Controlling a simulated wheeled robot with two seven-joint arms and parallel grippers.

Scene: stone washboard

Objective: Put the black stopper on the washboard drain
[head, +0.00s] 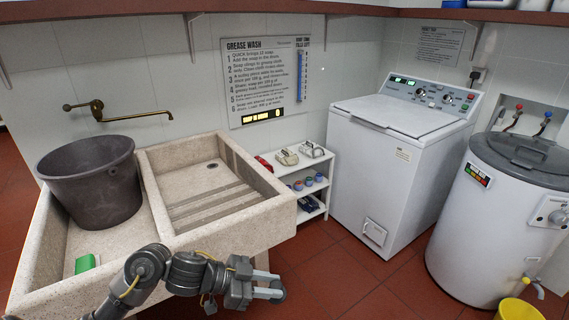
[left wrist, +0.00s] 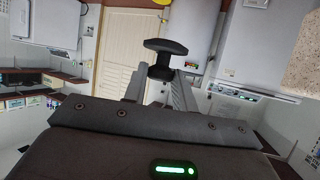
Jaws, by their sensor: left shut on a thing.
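My left gripper (head: 268,284) reaches in from the bottom of the head view, in front of the washboard's front edge. In the left wrist view its two fingers are closed on the black stopper (left wrist: 165,47), a round disc on a short stem that stands out beyond the fingertips. The stopper is held in the air, apart from the washboard. The pale stone washboard (head: 262,208) has a ribbed basin, and its dark round drain (head: 212,166) lies bare towards the back of that basin. My right gripper is not in view.
A dark bucket (head: 95,185) stands in the left basin, with a green block (head: 86,263) near it. A brass tap (head: 120,112) is on the wall above. A small white shelf (head: 301,183), a white washer (head: 400,150) and a round tank (head: 500,230) stand to the right.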

